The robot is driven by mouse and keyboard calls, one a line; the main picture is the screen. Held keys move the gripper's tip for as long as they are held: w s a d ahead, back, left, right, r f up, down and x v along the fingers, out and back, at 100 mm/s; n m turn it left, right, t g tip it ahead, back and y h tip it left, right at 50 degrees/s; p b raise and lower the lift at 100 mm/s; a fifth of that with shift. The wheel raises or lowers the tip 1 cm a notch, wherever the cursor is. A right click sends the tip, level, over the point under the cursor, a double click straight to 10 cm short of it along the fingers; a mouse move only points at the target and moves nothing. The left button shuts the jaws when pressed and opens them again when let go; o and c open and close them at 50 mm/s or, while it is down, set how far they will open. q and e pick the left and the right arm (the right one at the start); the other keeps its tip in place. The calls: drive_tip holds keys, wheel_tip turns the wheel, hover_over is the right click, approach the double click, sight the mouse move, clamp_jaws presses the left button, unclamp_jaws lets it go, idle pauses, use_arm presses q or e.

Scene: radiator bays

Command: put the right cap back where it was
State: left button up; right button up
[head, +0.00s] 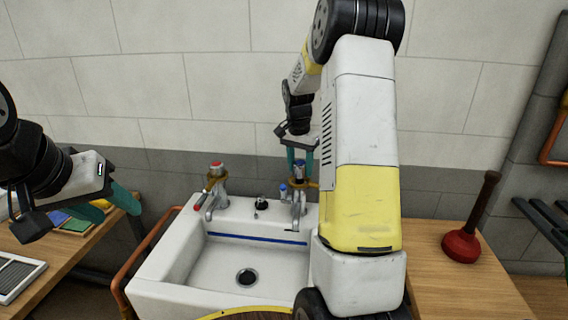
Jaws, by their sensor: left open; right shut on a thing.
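A white sink (185,255) stands against the wall with two taps at its back. The left tap (217,200) has a red-topped cap (217,167). My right gripper (299,168), with teal fingers, points down over the right tap (297,208). It is shut on the blue-topped right cap (300,165), which is upright in line with the tap. Whether the cap touches the tap or is just above it, I cannot tell. My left gripper (112,203) is open and empty, above the left table, clear of the sink.
A wooden bench on the right (440,290) holds a red plunger (461,246). The left table (60,262) has books (72,224) and a grey slatted item (17,274). Orange pipe (128,275) runs beside the sink. My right arm hides the sink's right side.

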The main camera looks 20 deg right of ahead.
sight(298, 165)
drive_tip(key=shift+f, duration=0.15)
drive_tip(key=shift+f, duration=0.45)
drive_tip(key=o, duration=1.4)
drive_tip(key=s+a+r+n+t, duration=0.1)
drive_tip(key=s+a+r, duration=0.15)
drive_tip(key=r, duration=0.55)
drive_tip(key=s+a+r+n, duration=0.1)
drive_tip(key=s+a+r, duration=0.15)
drive_tip(key=r, duration=0.65)
drive_tip(key=s+a+n+t+y, duration=0.1)
drive_tip(key=s+a+n, duration=0.1)
drive_tip(key=s, duration=0.5)
drive_tip(key=s+a+n+t+y, duration=0.1)
drive_tip(key=s+a+n, duration=0.2)
drive_tip(key=s+a, duration=0.2)
drive_tip(key=s+a+n+t+y, duration=0.1)
drive_tip(key=s+a+n+t, duration=0.1)
drive_tip(key=s, duration=0.9)
drive_tip(key=shift+s+a+f+n, duration=0.25)
drive_tip(key=shift+a+f+n, duration=0.15)
drive_tip(key=shift+a+n, duration=0.25)
